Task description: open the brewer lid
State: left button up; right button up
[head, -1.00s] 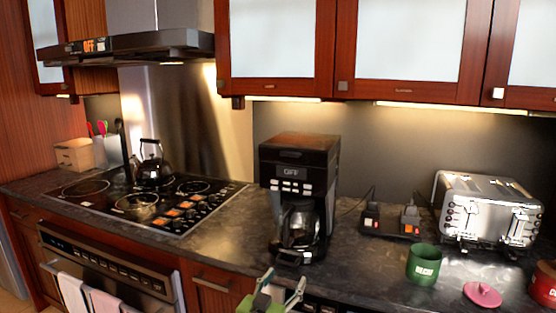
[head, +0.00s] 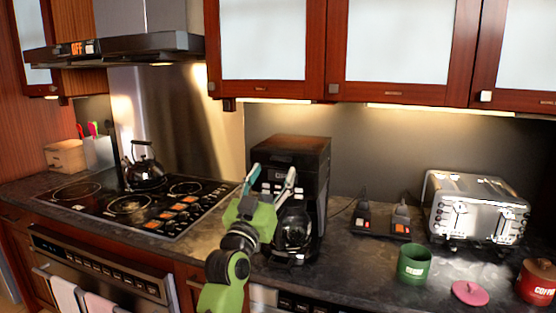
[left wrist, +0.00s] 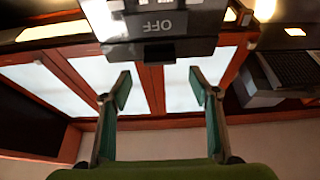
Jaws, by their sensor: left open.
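The black coffee brewer (head: 315,190) stands on the counter in the head view. Its brown-topped lid (head: 292,144) is down. A glass carafe (head: 293,226) sits in its lower bay. My left gripper (head: 273,178) is open and empty in front of the brewer, with its fingertips at about display height and partly covering the button panel. In the left wrist view, the fingers of my left gripper (left wrist: 160,88) are spread apart with nothing between them. The brewer's front with its OFF display (left wrist: 157,25) shows upside down beyond them. My right gripper is not in view.
A stove (head: 135,203) with a kettle (head: 146,172) is left of the brewer. Two small switch units (head: 382,222), a toaster (head: 476,208), a green mug (head: 414,264) and a pink lid (head: 470,293) are to the right. Wall cabinets (head: 386,40) hang above.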

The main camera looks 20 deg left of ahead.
aim_at(280, 160)
pick_arm(q)
jog(key=shift+p+x, duration=0.4)
jog(key=shift+x, duration=2.05)
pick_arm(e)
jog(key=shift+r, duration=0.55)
pick_arm(q)
jog(key=shift+f, duration=0.1)
